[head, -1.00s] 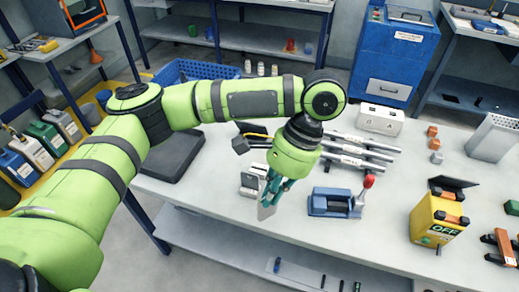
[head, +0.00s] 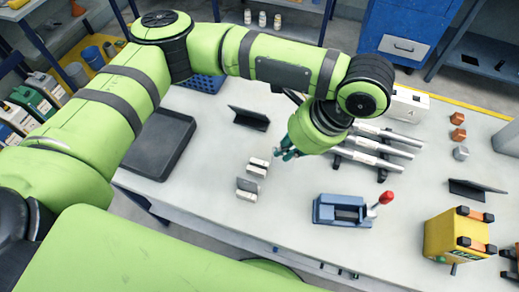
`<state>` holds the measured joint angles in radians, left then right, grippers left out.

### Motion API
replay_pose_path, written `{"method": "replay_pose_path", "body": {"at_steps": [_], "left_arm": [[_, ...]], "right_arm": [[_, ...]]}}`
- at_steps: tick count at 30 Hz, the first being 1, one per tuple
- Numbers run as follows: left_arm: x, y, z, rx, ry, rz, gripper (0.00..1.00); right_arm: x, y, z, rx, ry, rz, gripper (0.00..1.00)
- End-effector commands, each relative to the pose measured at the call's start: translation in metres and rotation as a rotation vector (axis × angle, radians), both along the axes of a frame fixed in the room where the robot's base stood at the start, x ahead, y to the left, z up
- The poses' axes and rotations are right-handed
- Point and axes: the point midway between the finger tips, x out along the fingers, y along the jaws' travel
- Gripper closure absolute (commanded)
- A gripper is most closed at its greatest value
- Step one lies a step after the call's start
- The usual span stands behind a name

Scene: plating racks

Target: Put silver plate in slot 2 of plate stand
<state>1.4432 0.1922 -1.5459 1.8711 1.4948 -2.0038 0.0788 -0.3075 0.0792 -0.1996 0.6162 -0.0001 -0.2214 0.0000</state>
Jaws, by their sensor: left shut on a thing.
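My left gripper (head: 285,154) is closed above the bench, to the right of and a little above the small pale blocks. It is shut on the silver plate, which hardly shows in this view; the wrist and fingers cover it. The pale blocks, which look like the plate stand, show as an upper piece (head: 257,165) and a lower piece (head: 246,195), with a thin grey plate (head: 250,185) standing upright at the lower one. I cannot tell the slot numbers. My right gripper is out of view.
A blue clamp-like fixture (head: 340,211) with a red knob stands right of the gripper. Silver rods (head: 375,148) lie on a rack behind. A black tray (head: 158,146) is at left, a yellow box (head: 455,236) at right. The bench front between the pale blocks and blue fixture is clear.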

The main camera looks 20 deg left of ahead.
Motion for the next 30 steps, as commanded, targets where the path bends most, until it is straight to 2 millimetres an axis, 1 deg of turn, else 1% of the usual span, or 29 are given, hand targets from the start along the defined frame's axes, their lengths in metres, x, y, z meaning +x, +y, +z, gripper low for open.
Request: {"method": "replay_pose_path", "body": {"at_steps": [1,4,6,10,14,18,21,24,30], "left_arm": [[0.003,0.013,-0.004,0.002,0.001,0.007,1.0],[0.009,0.034,-0.016,0.003,0.0,0.007,1.0],[0.012,0.045,-0.024,0.002,0.001,0.006,1.0],[0.016,0.058,-0.033,0.001,-0.001,0.003,1.0],[0.017,0.061,-0.042,0.0,0.0,0.002,1.0],[0.017,0.061,-0.062,0.002,0.0,0.002,1.0],[0.017,0.061,-0.073,0.001,-0.001,0.002,1.0],[0.018,0.061,-0.077,0.0,-0.004,0.001,1.0],[0.018,0.061,-0.077,0.0,-0.003,0.001,1.0]], "right_arm": [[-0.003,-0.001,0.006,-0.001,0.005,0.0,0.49],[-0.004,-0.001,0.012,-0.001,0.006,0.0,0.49],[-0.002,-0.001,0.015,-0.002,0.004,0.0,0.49],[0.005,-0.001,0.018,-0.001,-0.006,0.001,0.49],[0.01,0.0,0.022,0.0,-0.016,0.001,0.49],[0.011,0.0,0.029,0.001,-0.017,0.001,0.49],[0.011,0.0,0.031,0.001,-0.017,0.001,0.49],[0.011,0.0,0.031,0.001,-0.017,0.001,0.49],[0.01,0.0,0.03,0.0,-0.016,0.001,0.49]]}}
